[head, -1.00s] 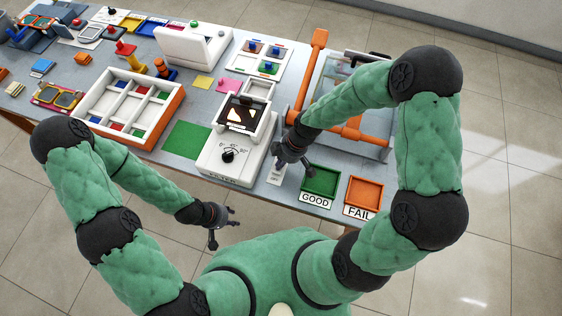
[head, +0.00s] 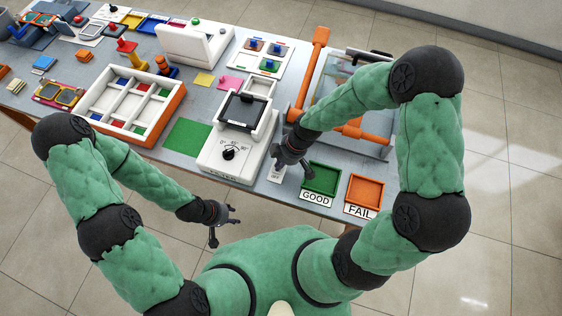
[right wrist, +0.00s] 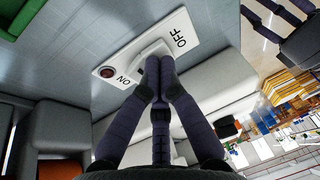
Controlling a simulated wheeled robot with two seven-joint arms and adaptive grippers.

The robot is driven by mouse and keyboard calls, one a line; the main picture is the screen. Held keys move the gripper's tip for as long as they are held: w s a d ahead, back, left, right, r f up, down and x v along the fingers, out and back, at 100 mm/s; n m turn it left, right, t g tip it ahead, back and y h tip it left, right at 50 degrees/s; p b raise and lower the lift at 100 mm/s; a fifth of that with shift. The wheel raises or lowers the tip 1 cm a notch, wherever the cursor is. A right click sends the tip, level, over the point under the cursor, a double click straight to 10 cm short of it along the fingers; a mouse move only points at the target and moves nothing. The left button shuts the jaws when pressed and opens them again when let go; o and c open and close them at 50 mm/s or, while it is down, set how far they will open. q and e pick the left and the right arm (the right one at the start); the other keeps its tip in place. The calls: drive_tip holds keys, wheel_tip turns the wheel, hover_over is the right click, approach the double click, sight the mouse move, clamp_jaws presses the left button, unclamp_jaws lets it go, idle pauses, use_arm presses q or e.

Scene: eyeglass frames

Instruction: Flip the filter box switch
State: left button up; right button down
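The filter box (head: 216,158) is white, with an angle dial (head: 229,154) on its front and a dark, blank screen (head: 243,110) above. Its switch plate (head: 275,175) lies on the table to its right, partly hidden by my right gripper (head: 279,167). In the right wrist view the white plate (right wrist: 184,24) shows ON and OFF labels, a dark red lamp (right wrist: 107,72) and a white rocker (right wrist: 148,50). My right gripper (right wrist: 160,62) is shut and empty, fingertips at the rocker; I cannot tell contact. My left gripper (head: 226,224) is open and empty off the table's front edge.
A green GOOD tray (head: 320,180) and an orange FAIL tray (head: 363,192) sit right of the switch. An orange-barred frame (head: 318,55) stands behind my right arm. A compartment box (head: 170,125) and a green mat (head: 187,139) lie left of the filter box.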

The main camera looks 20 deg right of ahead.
drive_tip(key=shift+s+f, duration=0.4)
drive_tip(key=shift+f, duration=0.1)
drive_tip(key=shift+w+d+b, duration=0.2)
drive_tip(key=shift+w+b, duration=0.1)
drive_tip(key=shift+w, duration=0.15)
drive_tip(key=shift+w+r, duration=0.1)
drive_tip(key=shift+w+d+r+p, duration=0.1)
drive_tip(key=shift+w+r+p, duration=0.05)
drive_tip(key=shift+r+p, duration=0.25)
wheel_tip(320, 180, up, 4)
drive_tip(key=p, duration=0.3)
drive_tip(key=s+r+p, duration=0.2)
drive_tip(key=s+r, duration=0.1)
drive_tip(key=r, duration=0.6)
drive_tip(key=shift+s+d+r, duration=0.15)
drive_tip(key=shift+s+d, duration=0.15)
drive_tip(key=shift+d, duration=0.15)
